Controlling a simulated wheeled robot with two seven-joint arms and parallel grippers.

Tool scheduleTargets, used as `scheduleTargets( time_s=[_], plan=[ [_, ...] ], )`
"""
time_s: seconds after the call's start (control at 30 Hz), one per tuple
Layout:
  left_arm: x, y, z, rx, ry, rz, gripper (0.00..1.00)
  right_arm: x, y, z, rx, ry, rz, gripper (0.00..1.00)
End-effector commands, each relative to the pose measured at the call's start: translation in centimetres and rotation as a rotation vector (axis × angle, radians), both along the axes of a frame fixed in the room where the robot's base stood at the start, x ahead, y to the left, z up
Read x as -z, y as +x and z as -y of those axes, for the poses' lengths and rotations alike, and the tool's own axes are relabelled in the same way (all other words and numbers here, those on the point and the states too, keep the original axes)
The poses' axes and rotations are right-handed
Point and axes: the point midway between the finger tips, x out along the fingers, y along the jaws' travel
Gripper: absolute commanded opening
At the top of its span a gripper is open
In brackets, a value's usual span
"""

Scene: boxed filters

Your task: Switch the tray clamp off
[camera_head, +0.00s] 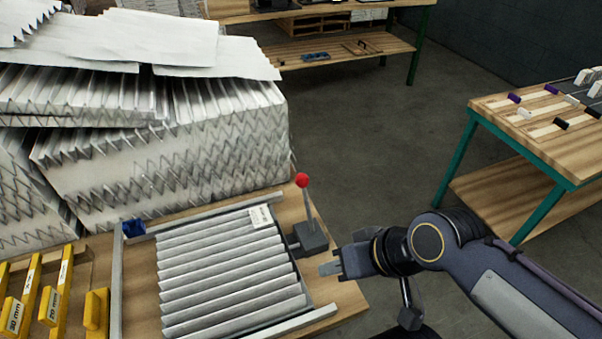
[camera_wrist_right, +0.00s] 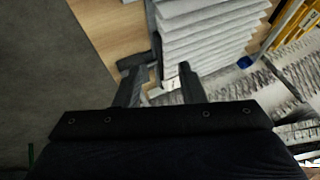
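The tray clamp is a dark block (camera_head: 309,238) with a metal lever (camera_head: 308,207) topped by a red ball (camera_head: 302,180). The lever stands nearly upright at the right side of the tray (camera_head: 285,325), which holds a grey pleated filter (camera_head: 225,270). My right gripper (camera_head: 328,268) is just right of and in front of the clamp block, with its tips low near the table. In the right wrist view the gripper (camera_wrist_right: 158,78) has its fingers apart, with nothing clearly held between them. A dark part of the clamp (camera_wrist_right: 135,61) shows by the left fingertip. My left gripper is out of view.
A big stack of pleated filters (camera_head: 190,160) stands behind the tray. A blue part (camera_head: 132,228) sits at the tray's back left corner. Yellow marked gauges (camera_head: 55,300) lie at left. Another table (camera_head: 550,130) stands at right, with open floor between.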

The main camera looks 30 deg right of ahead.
Motion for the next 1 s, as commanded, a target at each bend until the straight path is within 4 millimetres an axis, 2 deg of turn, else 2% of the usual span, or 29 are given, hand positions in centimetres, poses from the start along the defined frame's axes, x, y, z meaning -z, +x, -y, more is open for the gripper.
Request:
scheduleTargets(
  time_s=[0.03,0.17,0.27,0.37,0.47,0.57,0.7,0.83,1.0],
  plan=[
    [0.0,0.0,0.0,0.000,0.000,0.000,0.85,0.0,0.0,0.0,0.001,0.000,0.000,0.31],
    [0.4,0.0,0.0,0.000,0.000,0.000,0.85,0.0,0.5,0.1,0.027,0.032,-0.025,0.14],
    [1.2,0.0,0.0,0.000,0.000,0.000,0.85,-0.3,1.8,0.6,0.091,0.111,-0.081,0.01],
    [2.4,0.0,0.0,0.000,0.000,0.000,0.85,-0.6,4.1,1.5,0.192,0.241,-0.163,0.00],
    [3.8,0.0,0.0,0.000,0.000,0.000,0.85,-1.0,7.4,3.1,0.315,0.409,-0.246,0.00],
    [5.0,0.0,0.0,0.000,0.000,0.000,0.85,-1.0,11.2,5.6,0.438,0.588,-0.313,0.00],
    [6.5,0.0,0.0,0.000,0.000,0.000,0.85,-0.6,15.8,10.0,0.577,0.815,-0.365,0.00],
    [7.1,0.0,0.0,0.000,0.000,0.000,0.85,-0.2,18.3,13.2,0.650,0.953,-0.379,0.00],
    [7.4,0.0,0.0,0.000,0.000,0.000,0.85,0.0,19.6,15.2,0.687,1.033,-0.380,0.00]
  ],
)
